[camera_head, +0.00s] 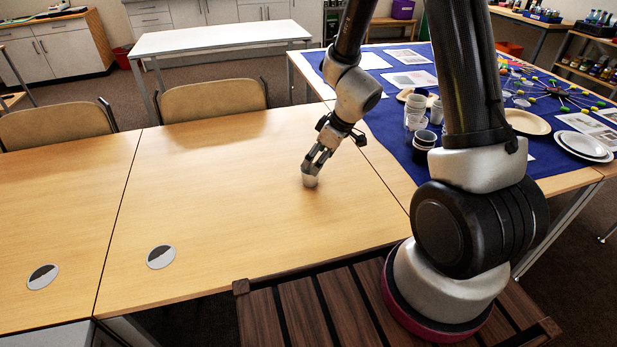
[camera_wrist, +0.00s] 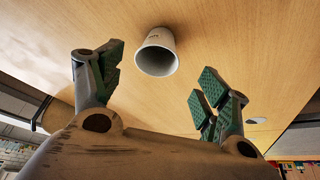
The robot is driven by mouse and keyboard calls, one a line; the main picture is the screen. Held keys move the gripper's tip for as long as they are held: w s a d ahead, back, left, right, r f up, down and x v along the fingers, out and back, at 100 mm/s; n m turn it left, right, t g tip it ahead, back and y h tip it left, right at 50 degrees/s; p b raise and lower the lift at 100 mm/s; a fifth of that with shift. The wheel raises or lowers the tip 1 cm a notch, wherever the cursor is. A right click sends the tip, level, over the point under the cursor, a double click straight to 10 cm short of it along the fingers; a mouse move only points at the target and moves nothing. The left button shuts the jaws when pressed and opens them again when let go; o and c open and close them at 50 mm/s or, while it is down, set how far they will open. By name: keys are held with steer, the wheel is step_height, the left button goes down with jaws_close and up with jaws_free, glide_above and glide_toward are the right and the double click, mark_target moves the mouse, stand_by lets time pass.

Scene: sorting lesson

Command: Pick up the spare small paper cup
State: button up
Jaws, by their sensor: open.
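A small white paper cup (camera_head: 309,181) stands on the wooden table (camera_head: 215,190), near that table's right part. It also shows in the wrist view (camera_wrist: 156,52), with its round grey end facing the camera. My gripper (camera_head: 314,168) is right above the cup in the head view, and its fingers hide part of it. In the wrist view my gripper (camera_wrist: 161,72) has its two green-padded fingers spread wide, one to each side of the cup. The cup lies between and a little beyond the fingertips, with clear gaps on both sides. Nothing is held.
The table around the cup is bare except for round inset discs (camera_head: 161,257) at the front. Chairs (camera_head: 213,100) stand behind the wooden table.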

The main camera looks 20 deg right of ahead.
mark_target(310, 176)
steer(key=x, duration=0.7)
steer(key=shift+w+d, duration=0.1)
steer(key=shift+w, duration=0.1)
steer(key=shift+r, duration=0.1)
steer(key=c, duration=0.8)
